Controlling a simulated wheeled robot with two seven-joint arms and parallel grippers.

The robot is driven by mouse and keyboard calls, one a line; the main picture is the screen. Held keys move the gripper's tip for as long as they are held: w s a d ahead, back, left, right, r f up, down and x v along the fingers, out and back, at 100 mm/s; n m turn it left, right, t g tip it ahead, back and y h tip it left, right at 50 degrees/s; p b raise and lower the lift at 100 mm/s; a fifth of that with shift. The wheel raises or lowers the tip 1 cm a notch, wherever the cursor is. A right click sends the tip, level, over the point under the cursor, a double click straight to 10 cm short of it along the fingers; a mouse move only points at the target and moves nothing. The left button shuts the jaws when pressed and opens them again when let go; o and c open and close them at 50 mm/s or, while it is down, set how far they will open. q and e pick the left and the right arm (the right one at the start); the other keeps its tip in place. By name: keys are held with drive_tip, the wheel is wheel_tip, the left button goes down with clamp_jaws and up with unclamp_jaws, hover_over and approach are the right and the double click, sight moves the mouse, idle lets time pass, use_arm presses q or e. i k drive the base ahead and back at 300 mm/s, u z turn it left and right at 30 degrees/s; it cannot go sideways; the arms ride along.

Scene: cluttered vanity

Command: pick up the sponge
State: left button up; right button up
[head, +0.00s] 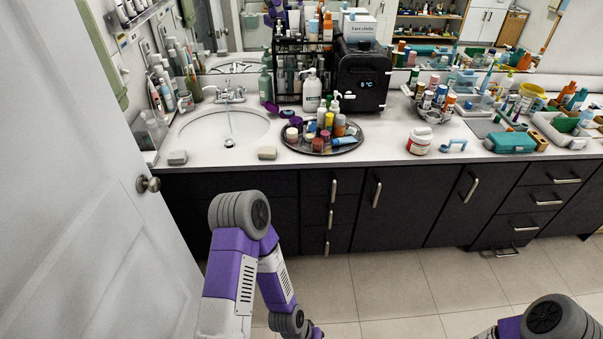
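Two small blocks lie at the front edge of the white counter, and either could be the sponge. A beige block (267,153) lies between the sink and the round tray. A greyer block (177,157) lies in front of the sink on its left. They are too small to tell which is a sponge. My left arm rises in front of the dark cabinets and bends back down to the bottom edge. Its gripper fingers are not visible. Only a bent part of my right arm shows at the bottom right, with no gripper in view. Neither block is touched.
A sink (222,129) with running water is set into the counter (390,143). A round tray (283,140) of bottles stands right of the beige block. A black appliance (361,80) stands behind it. A white door (80,200) stands at left. Clutter fills the counter's right side.

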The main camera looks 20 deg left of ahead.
sight(269, 153)
drive_tip(key=u, duration=1.05)
drive_tip(key=i, duration=0.95)
drive_tip(key=z, duration=0.15)
